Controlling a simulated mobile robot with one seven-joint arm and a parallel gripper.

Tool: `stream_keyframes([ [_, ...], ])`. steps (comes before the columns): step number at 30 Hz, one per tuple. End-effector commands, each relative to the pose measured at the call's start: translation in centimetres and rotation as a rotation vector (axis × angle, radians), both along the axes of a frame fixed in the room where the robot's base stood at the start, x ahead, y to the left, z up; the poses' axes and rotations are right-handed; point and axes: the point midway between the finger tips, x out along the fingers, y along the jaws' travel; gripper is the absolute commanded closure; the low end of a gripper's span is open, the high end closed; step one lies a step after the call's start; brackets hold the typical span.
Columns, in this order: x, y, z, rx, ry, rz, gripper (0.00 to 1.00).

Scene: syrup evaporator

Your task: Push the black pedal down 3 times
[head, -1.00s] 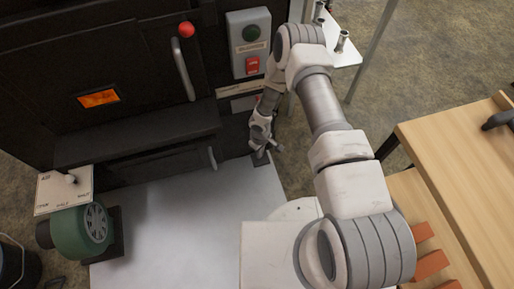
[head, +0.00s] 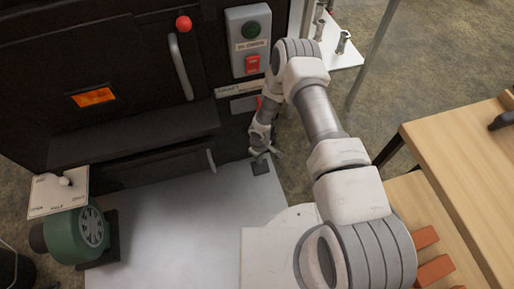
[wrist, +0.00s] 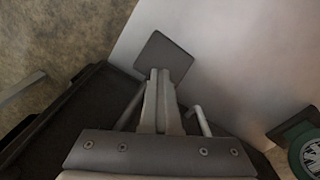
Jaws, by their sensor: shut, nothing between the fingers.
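The black pedal (head: 260,168) is a small dark square plate at the front foot of the black evaporator, by the edge of the light floor sheet. It also shows in the wrist view (wrist: 163,53), just beyond my fingertips. My gripper (head: 265,153) is shut and empty, and it points down at the pedal's near-machine edge. In the wrist view the closed fingers (wrist: 160,75) overlap the lower edge of the pedal. I cannot tell whether they touch it or how far down the pedal is.
The black evaporator (head: 100,60) stands behind, with a door handle (head: 181,67) and a grey switch box (head: 249,42). A green blower (head: 78,233) is at the left, a wooden table (head: 465,165) at the right. The light floor sheet (head: 170,235) is mostly clear.

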Motion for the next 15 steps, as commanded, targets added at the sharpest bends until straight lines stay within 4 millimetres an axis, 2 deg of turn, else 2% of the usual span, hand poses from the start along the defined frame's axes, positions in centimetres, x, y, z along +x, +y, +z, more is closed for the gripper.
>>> stream_keyframes([
  [3,0.2,0.1,1.7,0.004,-0.008,0.002,1.00],
  [15,-0.7,-0.2,5.6,0.001,-0.003,0.000,1.00],
])
